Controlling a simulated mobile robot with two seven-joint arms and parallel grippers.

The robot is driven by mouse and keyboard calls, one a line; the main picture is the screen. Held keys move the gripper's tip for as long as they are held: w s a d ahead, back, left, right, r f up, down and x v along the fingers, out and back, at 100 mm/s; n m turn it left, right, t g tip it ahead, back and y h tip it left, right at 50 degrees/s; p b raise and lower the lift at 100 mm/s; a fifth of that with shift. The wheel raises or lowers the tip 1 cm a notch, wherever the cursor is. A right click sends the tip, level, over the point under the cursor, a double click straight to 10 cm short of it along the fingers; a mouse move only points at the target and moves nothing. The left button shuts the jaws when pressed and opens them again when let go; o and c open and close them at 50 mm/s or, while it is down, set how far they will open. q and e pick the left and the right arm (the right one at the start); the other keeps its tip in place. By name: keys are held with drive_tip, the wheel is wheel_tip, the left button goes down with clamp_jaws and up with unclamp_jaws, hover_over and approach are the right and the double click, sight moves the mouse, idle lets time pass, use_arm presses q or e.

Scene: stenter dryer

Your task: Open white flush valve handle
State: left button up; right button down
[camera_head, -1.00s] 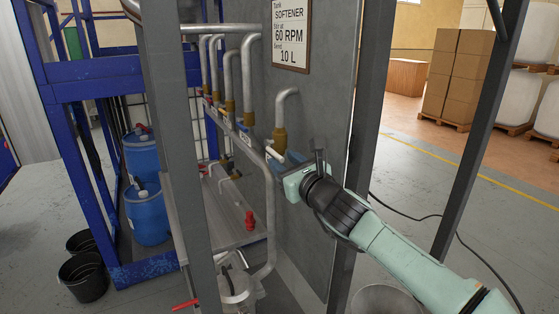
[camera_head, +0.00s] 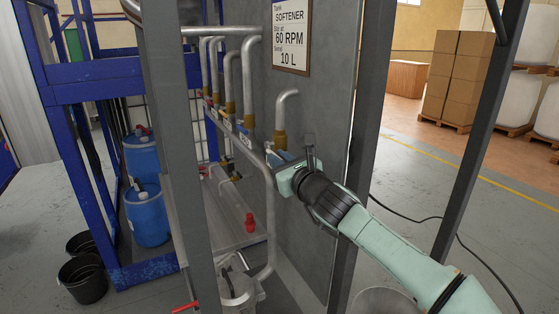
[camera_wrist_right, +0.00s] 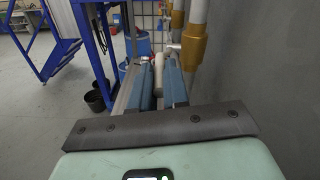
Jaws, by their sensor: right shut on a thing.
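My right gripper (camera_head: 277,157) is at the nearest valve, just below its brass fitting (camera_head: 280,139) and the upright grey pipe. In the right wrist view, my gripper's two blue fingers (camera_wrist_right: 160,88) are on either side of a slim white handle (camera_wrist_right: 158,68), shut on it. The brass fitting (camera_wrist_right: 194,46) also shows in the wrist view, just right of the fingers. In the head view the handle is hidden by the gripper. My left gripper is not in view.
Other pipes with brass valves (camera_head: 248,121) stand in a row to the left. A grey post (camera_head: 181,160) stands in front, and a grey panel (camera_head: 315,130) is close on the right. A red fitting (camera_head: 249,222) sits on the shelf below. Blue drums (camera_head: 147,218) stand at left.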

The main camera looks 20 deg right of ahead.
drive_tip(key=shift+w+d+r+g+p, duration=0.1)
drive_tip(key=shift+r+g+p, duration=0.15)
drive_tip(key=shift+r+p, duration=0.3)
drive_tip(key=shift+w+d+r+g+p, duration=0.1)
drive_tip(key=shift+r+g+p, duration=0.15)
drive_tip(key=shift+r+p, duration=0.25)
drive_tip(key=shift+a+r+g+h, duration=0.1)
drive_tip(key=shift+a+g+h, duration=0.05)
drive_tip(key=shift+g+h, duration=0.15)
drive_tip(key=shift+w+a+r+g, duration=0.15)
drive_tip(key=shift+r+g, duration=0.3)
drive_tip(key=shift+g, duration=0.25)
drive_tip(key=shift+w+r+g, duration=0.2)
drive_tip(key=shift+r+g, duration=0.6)
drive_tip(key=shift+r, duration=0.2)
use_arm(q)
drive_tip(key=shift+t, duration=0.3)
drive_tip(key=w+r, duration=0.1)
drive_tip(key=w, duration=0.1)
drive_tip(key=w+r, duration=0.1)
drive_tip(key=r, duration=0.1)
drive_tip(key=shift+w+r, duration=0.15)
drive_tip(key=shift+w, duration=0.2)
use_arm(e)
drive_tip(key=shift+w, duration=0.1)
drive_tip(key=shift+f+g, duration=0.1)
drive_tip(key=shift+g, duration=0.2)
drive_tip(key=shift+f, duration=0.25)
